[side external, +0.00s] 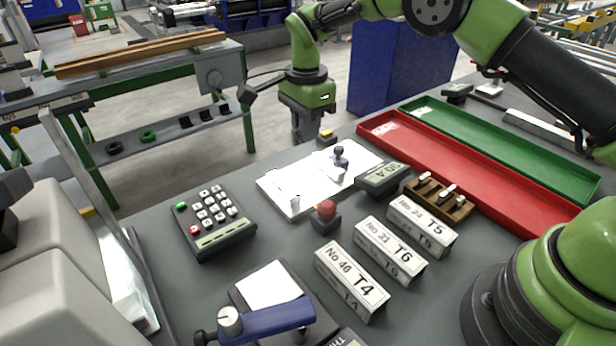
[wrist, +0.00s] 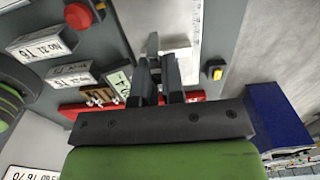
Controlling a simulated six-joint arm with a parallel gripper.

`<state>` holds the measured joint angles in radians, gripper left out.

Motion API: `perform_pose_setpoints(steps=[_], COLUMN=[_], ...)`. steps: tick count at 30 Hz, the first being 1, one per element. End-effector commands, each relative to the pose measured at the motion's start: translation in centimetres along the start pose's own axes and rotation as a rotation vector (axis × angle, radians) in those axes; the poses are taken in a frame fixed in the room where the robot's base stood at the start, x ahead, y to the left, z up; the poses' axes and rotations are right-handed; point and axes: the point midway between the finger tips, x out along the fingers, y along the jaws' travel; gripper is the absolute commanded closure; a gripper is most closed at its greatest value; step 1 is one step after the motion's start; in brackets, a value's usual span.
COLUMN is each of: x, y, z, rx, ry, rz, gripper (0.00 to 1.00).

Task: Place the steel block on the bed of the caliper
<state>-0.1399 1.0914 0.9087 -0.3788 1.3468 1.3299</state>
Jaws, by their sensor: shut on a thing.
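My gripper (side external: 312,122) hangs at the far edge of the table, behind the white board. In the wrist view its two dark fingers (wrist: 161,78) are close together and shut on a pale grey piece (wrist: 180,66), which seems to be the steel block. Its lower outline is hidden by the fingers. The side view does not show the block clearly. A blue-framed gauge with a round knob, apparently the caliper (side external: 272,320), stands at the near edge, with a pale flat plate (side external: 268,285) beside it. It is far from my gripper.
The white board (side external: 275,185) carries a stamp (side external: 340,157) and small pieces. Red (side external: 470,172) and green (side external: 520,150) trays lie right.

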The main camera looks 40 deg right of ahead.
Motion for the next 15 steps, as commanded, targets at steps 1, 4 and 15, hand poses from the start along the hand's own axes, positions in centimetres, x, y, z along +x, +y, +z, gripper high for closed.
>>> perform_pose_setpoints(steps=[1,4,15], x=[0.8,2.8,7.9], y=[0.0,0.1,0.1], z=[0.2,0.2,0.1], rx=[-0.001,0.001,0.000], ry=[0.000,-0.001,-0.002], rz=[0.005,0.006,0.004], gripper=[1.00,1.00,1.00])
